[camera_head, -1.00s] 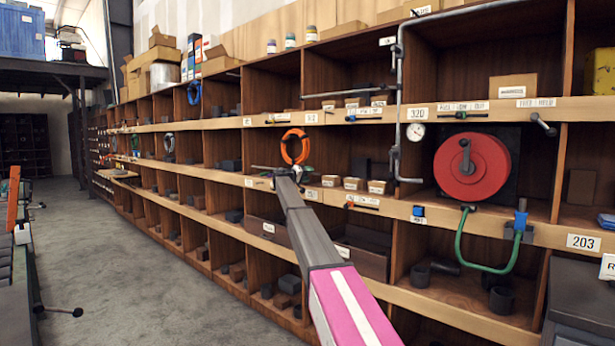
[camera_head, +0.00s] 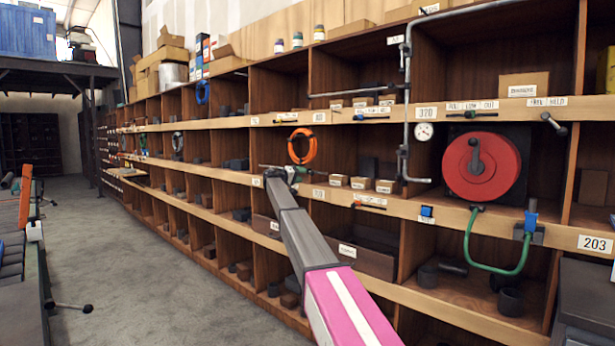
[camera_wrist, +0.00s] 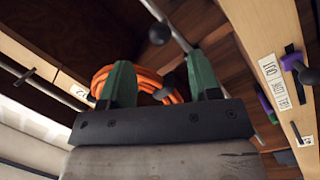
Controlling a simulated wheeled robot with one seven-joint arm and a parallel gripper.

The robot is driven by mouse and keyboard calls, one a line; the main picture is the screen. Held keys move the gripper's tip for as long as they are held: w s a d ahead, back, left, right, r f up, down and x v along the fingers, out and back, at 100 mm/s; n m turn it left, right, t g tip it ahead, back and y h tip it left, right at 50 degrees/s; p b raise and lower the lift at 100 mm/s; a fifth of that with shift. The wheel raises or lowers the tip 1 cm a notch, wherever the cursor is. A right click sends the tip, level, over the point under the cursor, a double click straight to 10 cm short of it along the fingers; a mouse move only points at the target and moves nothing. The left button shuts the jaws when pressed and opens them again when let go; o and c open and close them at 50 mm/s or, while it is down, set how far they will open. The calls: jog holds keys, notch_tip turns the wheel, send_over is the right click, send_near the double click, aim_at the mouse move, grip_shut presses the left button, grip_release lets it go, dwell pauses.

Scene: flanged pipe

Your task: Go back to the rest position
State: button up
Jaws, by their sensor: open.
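My gripper (camera_head: 280,171) is at the far end of my outstretched arm, in front of the shelf beam left of the middle in the head view. In the wrist view its two green fingers (camera_wrist: 160,62) stand apart, with no object visibly clamped. An orange hose coil (camera_head: 302,146) hangs in a shelf bay just beyond the gripper. It also shows behind the fingers in the wrist view (camera_wrist: 152,80); I cannot tell whether they touch. A grey pipe (camera_head: 406,95) runs down the shelf front to the right, beside a round gauge (camera_head: 424,132).
Wooden shelving (camera_head: 455,229) fills the right side. A red reel (camera_head: 480,167), a green hose (camera_head: 492,266) and a valve handle (camera_head: 552,123) are on it. Open grey floor (camera_head: 160,285) lies left of the shelves. A bench with a lever (camera_head: 72,306) stands at the left edge.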

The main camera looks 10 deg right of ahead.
jog(key=shift+s+a, duration=0.25)
jog(key=shift+a, duration=0.35)
jog(key=s+d+f+n+g+y, duration=0.1)
jog(key=s+d+f+g+y, duration=0.2)
jog(key=s+f, duration=1.5)
jog(key=s+d+f+n+g+y, duration=0.1)
jog(key=s+d+f+y, duration=0.3)
jog(key=s+f, duration=1.4)
jog(key=s+a+f+g+y, duration=0.1)
jog(key=s+f, duration=0.4)
jog(key=s, duration=0.6)
jog(key=s+a+f+g+y, duration=0.1)
jog(key=s+a+f+y, duration=0.2)
jog(key=s, duration=0.9)
jog(key=s+a+f+g+y, duration=0.2)
jog(key=s+f+y, duration=0.3)
jog(key=s+f, duration=0.4)
jog(key=s, duration=0.2)
jog(key=shift+s+a, duration=0.15)
jog(key=shift+s, duration=0.25)
jog(key=shift+f, duration=0.1)
